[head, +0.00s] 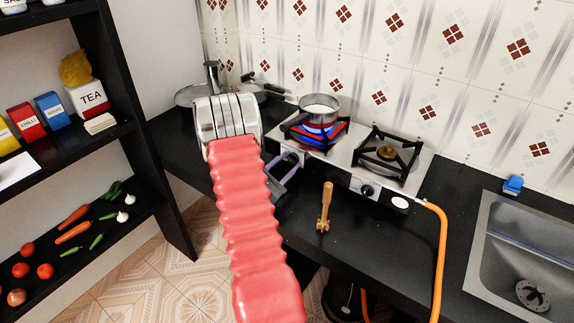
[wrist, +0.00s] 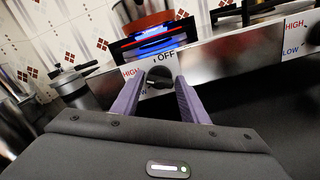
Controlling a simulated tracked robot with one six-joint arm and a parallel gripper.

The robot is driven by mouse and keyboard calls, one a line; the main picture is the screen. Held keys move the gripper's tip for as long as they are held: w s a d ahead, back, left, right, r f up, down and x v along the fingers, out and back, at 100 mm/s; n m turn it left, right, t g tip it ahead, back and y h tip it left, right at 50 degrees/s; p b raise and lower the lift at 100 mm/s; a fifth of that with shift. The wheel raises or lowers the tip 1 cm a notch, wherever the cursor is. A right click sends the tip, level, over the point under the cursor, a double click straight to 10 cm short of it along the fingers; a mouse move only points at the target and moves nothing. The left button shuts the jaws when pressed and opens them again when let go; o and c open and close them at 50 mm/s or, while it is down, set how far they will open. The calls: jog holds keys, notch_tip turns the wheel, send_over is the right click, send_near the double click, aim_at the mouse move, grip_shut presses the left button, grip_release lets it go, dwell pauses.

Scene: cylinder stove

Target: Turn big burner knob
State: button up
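The two-burner stove (head: 340,150) stands on the black counter against the tiled wall. Its left burner (head: 317,130) is lit with blue flame, and the flame also shows in the wrist view (wrist: 150,42). A black knob (wrist: 159,80) sits on the front panel below this flame, on a white plate marked OFF, HIGH and LOW. My gripper (head: 291,160) is at the stove front, its purple fingers apart with the tips on either side of that knob. I cannot tell whether they touch it. The right knob (head: 367,190) is clear of my gripper.
A pan (head: 319,106) sits over the lit burner; the right burner (head: 388,152) is bare and unlit. An orange hose (head: 441,250) hangs at the right, near the sink (head: 520,250).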

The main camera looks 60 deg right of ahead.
jog(key=c, duration=0.7)
jog(key=shift+m, duration=0.4)
jog(key=o, duration=1.1)
jog(key=a, duration=0.4)
jog(key=w+a, duration=0.1)
jog(key=a, duration=0.4)
jog(key=w+a, duration=0.1)
jog(key=a, duration=0.3)
jog(key=shift+w+a, duration=0.1)
jog(key=shift+a, duration=0.25)
